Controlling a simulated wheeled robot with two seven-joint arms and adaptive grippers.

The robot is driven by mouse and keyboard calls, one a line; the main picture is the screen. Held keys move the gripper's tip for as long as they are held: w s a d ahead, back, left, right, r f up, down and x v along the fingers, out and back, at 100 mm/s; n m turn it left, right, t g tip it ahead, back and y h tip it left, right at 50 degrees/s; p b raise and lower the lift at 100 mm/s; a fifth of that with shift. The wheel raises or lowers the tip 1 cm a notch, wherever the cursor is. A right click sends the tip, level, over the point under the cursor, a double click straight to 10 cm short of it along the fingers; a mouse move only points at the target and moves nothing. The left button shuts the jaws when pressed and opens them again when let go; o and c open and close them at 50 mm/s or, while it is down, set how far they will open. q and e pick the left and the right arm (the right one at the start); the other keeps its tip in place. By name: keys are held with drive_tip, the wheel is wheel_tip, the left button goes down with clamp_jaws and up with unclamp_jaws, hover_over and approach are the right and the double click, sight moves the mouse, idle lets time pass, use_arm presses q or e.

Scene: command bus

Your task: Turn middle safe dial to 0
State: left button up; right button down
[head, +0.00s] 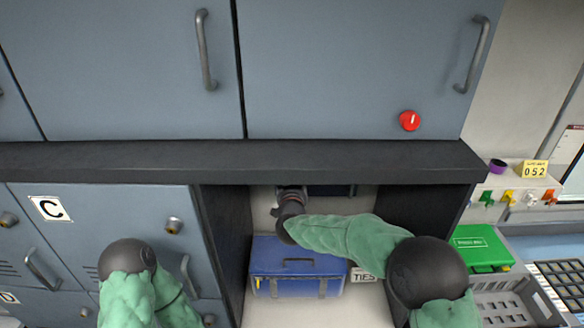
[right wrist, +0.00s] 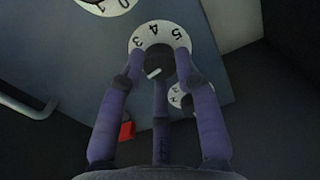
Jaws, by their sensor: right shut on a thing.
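In the right wrist view the middle safe dial (right wrist: 160,36) has a white number ring with 3, 4 and 5 showing at the top and a dark knob (right wrist: 158,62). A white mark on the knob points toward the lower left of the picture; the numbers there are hidden. My right gripper (right wrist: 160,62) has its fingers around this knob and is shut on it. In the head view my right gripper (head: 290,200) reaches into the recess under the dark ledge, and the dials are hidden there. My left arm shows at lower left, but its gripper is not in view.
Another dial (right wrist: 103,4) shows at the upper left, and a third (right wrist: 178,97) is partly hidden behind a finger. A blue case (head: 297,262) stands in the recess below my right arm. The dark ledge (head: 240,162) runs above it, and side walls close it in.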

drive_tip(key=shift+f+n+p, duration=0.15)
drive_tip(key=shift+n+p, duration=3.35)
drive_tip(key=shift+n, duration=4.4)
drive_tip(key=c, duration=0.9)
unclamp_jaws()
